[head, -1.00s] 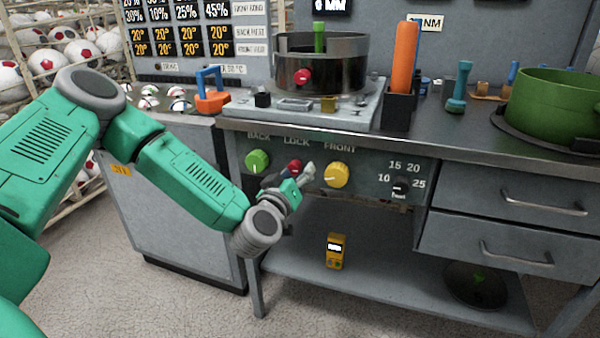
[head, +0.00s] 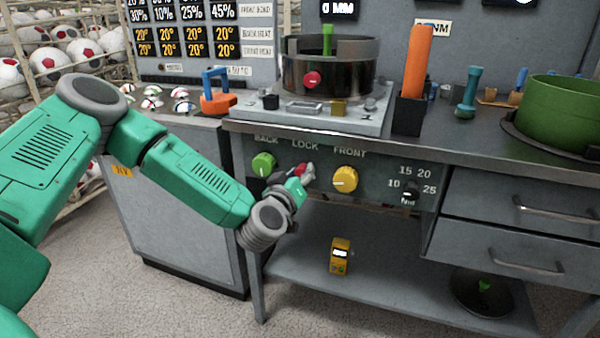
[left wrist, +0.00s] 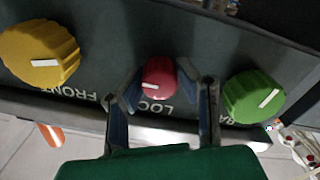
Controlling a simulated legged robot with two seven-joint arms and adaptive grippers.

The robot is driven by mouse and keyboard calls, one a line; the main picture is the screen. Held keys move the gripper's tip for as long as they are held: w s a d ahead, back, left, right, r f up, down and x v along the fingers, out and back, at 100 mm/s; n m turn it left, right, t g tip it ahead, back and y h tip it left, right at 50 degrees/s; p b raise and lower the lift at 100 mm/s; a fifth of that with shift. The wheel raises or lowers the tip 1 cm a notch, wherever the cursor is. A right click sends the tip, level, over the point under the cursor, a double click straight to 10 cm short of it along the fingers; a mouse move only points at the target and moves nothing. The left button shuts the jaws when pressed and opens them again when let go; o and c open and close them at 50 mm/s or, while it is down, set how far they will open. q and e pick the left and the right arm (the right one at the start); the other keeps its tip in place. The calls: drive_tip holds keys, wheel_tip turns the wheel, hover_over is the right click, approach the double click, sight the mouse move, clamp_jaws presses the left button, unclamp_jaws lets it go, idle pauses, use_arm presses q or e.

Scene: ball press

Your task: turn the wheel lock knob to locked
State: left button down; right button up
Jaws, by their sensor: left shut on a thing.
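The red lock knob (left wrist: 160,78) sits on the press front panel under the LOCK label, between the green and yellow knobs. It also shows in the head view (head: 303,170), partly hidden by my gripper. Its white mark lies roughly level in the left wrist view. My left gripper (left wrist: 160,82) has its two fingers on either side of the red knob, shut on it. In the head view my left gripper (head: 303,176) reaches the panel from the lower left. My right gripper is not in view.
The green BACK knob (head: 263,165) and yellow FRONT knob (head: 345,179) flank the red knob closely. A dial (head: 409,194) is farther right. The metal tabletop (head: 450,140) overhangs the panel. A yellow device (head: 340,256) stands on the lower shelf (head: 400,274).

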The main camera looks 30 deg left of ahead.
use_arm(q)
drive_tip(key=shift+w+r, duration=0.15)
drive_tip(key=shift+r, duration=0.1)
drive_tip(key=shift+a+r+m+p, duration=0.15)
drive_tip(key=shift+m+p, duration=0.35)
drive_tip(key=shift+p, duration=0.25)
drive_tip(key=m+p, duration=0.4)
drive_tip(key=shift+w+r+p, duration=0.1)
drive_tip(key=shift+r+p, duration=0.05)
drive_tip(key=shift+p, duration=0.2)
drive_tip(key=m+p, duration=0.2)
drive_tip(key=m, duration=0.1)
drive_tip(key=m+p, duration=0.1)
drive_tip(key=shift+d+m, duration=0.25)
drive_tip(key=shift+m, duration=0.05)
drive_tip(key=m, duration=0.1)
drive_tip(key=m+p, duration=0.1)
drive_tip(key=m, duration=0.1)
drive_tip(key=m+p, duration=0.1)
drive_tip(key=shift+f, duration=0.25)
drive_tip(key=shift+f+m+p, duration=0.2)
drive_tip(key=shift+m+p, duration=0.35)
drive_tip(key=shift+m, duration=1.55)
drive_tip(key=shift+f, duration=0.1)
